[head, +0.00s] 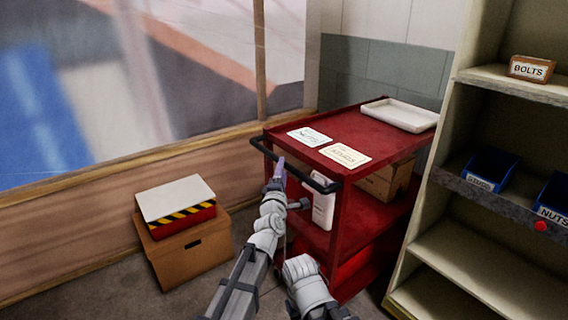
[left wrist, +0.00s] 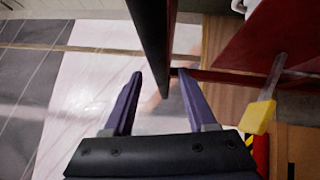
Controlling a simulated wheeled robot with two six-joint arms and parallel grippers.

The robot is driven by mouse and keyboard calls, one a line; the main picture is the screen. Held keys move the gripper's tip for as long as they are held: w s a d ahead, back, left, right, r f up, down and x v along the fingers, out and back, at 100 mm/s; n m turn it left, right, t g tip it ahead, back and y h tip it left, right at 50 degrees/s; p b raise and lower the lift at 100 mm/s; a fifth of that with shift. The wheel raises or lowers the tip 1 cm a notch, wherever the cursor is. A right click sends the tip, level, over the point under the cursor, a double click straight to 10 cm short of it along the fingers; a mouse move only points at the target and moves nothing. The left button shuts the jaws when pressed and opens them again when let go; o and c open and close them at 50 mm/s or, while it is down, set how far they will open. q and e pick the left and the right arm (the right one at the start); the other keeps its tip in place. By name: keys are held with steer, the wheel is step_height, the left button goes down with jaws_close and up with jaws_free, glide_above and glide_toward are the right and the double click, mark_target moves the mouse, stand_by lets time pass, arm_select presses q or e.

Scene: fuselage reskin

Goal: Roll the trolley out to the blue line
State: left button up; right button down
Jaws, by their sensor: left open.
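The red trolley (head: 375,135) stands upright against the wall, with a black handle bar (head: 318,182) along its near left side. My left gripper (head: 279,168) is at this handle, near its left half. In the left wrist view its two purple fingers (left wrist: 160,72) are apart, and a dark bar (left wrist: 152,35) runs down between them in the picture. I cannot tell how deep the bar sits between them. No contact is clear. No blue line shows in either view.
A cardboard box (head: 195,255) with a striped case (head: 180,215) on it stands left of the trolley. A shelf unit (head: 440,215) with bins is close on the right. The trolley carries a white tray (head: 400,114), two cards and a carton (head: 384,182).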

arm_select(q)
steer(key=w, duration=0.3)
steer(key=shift+w+d+r, duration=0.25)
steer(key=shift+w, duration=0.15)
jaws_close()
stand_by(1.1)
